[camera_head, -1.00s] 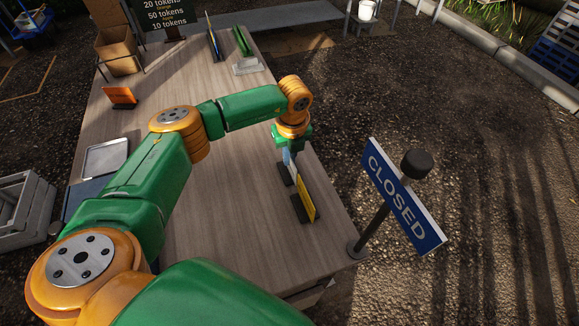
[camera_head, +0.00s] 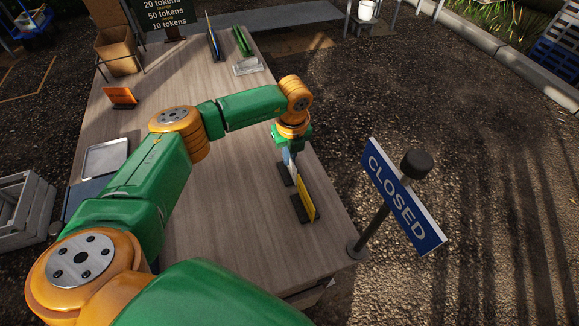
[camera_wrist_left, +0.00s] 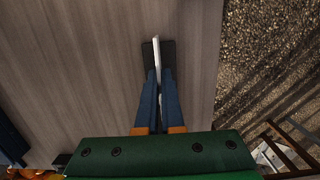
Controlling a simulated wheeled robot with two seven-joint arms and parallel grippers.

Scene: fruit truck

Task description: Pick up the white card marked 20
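The white card (camera_wrist_left: 156,52) stands upright in a dark base (camera_wrist_left: 168,55) in the left wrist view, seen edge-on, so its number does not show. It also shows in the head view (camera_head: 289,159), mostly under my gripper. My left gripper (camera_wrist_left: 159,76) is over the card, one blue finger on each side, with almost no gap left, so it appears shut on it. The card's base still appears on the table. My right gripper is not in view.
A yellow card (camera_head: 307,196) in a dark base stands just in front, near the right edge of the table (camera_head: 220,220). A CLOSED sign (camera_head: 402,196) stands off that edge. An orange card (camera_head: 120,97) and metal tray (camera_head: 105,157) are left.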

